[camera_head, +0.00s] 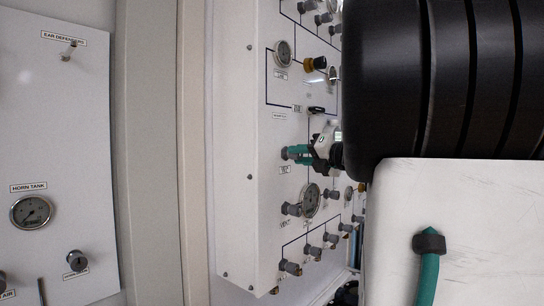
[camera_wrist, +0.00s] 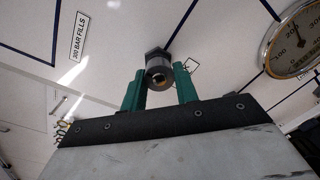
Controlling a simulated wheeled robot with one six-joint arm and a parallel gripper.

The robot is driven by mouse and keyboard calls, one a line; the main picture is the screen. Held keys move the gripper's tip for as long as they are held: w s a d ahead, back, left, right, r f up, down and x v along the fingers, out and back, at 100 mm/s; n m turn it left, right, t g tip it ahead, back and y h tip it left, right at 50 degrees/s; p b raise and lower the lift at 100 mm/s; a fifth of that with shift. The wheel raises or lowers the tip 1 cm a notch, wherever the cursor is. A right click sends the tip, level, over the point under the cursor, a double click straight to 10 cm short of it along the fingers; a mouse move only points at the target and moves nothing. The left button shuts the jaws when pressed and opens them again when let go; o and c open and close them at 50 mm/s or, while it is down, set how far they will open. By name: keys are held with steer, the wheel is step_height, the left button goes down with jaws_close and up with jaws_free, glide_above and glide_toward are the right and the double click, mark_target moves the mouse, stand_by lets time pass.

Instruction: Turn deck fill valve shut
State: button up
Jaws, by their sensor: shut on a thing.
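A grey valve knob with a brass-coloured centre (camera_wrist: 158,74) stands out from the white panel in the wrist view. My gripper (camera_wrist: 160,84) has its two green fingers on either side of this knob and is shut on it. In the head view my gripper (camera_head: 300,153) reaches the panel from the right, and a little of the grey knob (camera_head: 285,153) shows at the fingertips. A small label (camera_head: 285,170) sits below it, too small to read, so I cannot confirm from the label that this is the deck fill valve. The knob's turned angle cannot be told.
The white fill panel (camera_head: 235,150) carries gauges above (camera_head: 284,53) and below (camera_head: 311,200) my gripper. Several similar knobs (camera_head: 290,267) line its lower part. A label reads "300 BAR FILLS" (camera_wrist: 77,36). My arm covers the right side. A side panel with a horn tank gauge (camera_head: 32,211) is at left.

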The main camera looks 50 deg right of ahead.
steer(key=o, duration=1)
steer(key=s, duration=0.7)
steer(key=shift+s+d+r, duration=0.1)
steer(key=shift+s+d, duration=0.05)
steer(key=shift+s, duration=0.25)
